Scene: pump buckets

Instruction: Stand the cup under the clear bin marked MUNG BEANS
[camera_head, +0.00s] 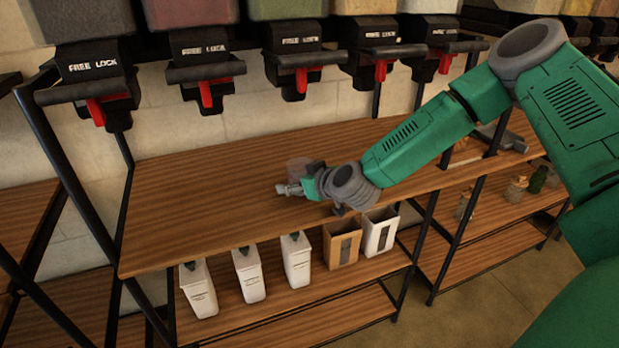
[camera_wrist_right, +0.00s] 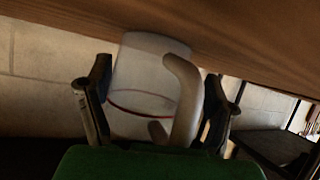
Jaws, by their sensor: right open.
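The cup (camera_head: 298,166) is see-through and stands on the upper wooden shelf, partly behind my right gripper (camera_head: 292,189). In the right wrist view the cup (camera_wrist_right: 148,62) shows a pale curved handle and a thin red line around its body. My right gripper (camera_wrist_right: 155,100) is open, with one finger on each side of the cup and its handle; I see no firm grip. Clear bins, such as a green one (camera_head: 286,9), are cut off at the top, and no MUNG BEANS mark is readable. My left gripper is out of view.
Black FREE LOCK dispensers with red levers (camera_head: 301,80) hang in a row above the upper shelf (camera_head: 190,205). The shelf's left part is bare. White containers (camera_head: 248,274) and a brown one (camera_head: 341,244) stand on the lower shelf. A black upright post (camera_head: 72,180) stands at left.

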